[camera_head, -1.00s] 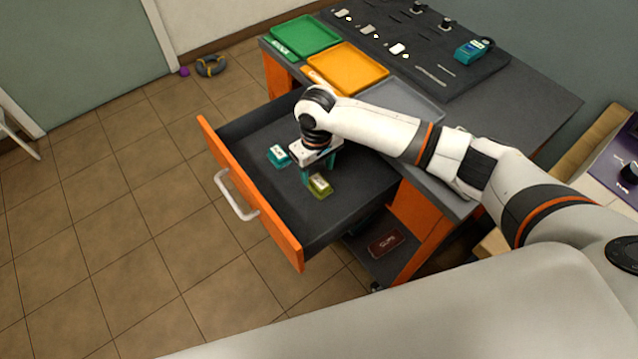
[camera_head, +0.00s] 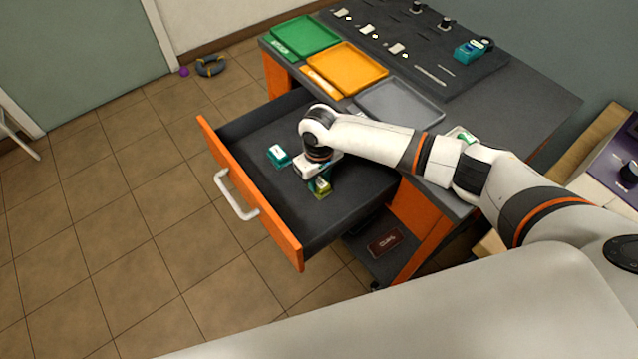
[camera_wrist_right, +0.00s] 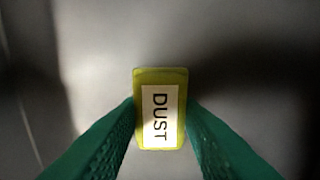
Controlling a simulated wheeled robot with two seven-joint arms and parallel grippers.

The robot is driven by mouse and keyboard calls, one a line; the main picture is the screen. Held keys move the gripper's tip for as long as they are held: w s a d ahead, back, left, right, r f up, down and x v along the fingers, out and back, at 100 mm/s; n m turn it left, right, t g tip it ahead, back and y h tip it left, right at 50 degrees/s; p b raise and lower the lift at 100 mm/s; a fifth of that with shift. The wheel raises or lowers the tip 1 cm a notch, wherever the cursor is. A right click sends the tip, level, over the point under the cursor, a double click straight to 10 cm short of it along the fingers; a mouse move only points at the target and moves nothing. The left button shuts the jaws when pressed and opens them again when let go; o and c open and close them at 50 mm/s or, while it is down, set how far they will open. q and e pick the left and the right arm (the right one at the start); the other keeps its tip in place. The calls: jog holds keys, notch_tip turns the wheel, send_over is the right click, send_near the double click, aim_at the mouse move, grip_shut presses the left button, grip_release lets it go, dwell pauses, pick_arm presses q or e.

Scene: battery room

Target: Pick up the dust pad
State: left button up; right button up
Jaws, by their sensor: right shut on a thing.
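The dust pad (camera_head: 321,187) is a small yellow-green block in the open drawer (camera_head: 250,140) of the workbench. In the right wrist view the dust pad (camera_wrist_right: 160,118) shows a white label reading DUST. My right gripper (camera_head: 318,184) reaches down into the drawer. Its green fingers (camera_wrist_right: 160,125) are shut on the pad's two sides. The pad appears at or close to the drawer floor; I cannot tell whether it touches. My left gripper is not in view.
A teal block (camera_head: 279,156) with a white label lies in the drawer, left of my gripper. Green (camera_head: 305,37), orange (camera_head: 346,68) and grey (camera_head: 400,104) trays sit on the bench top above. The drawer's orange front (camera_head: 240,185) has a white handle (camera_head: 236,195).

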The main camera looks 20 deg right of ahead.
aim_at(320, 181)
notch_tip(320, 181, up, 10)
jog(key=o, duration=0.4)
jog(key=c, duration=0.3)
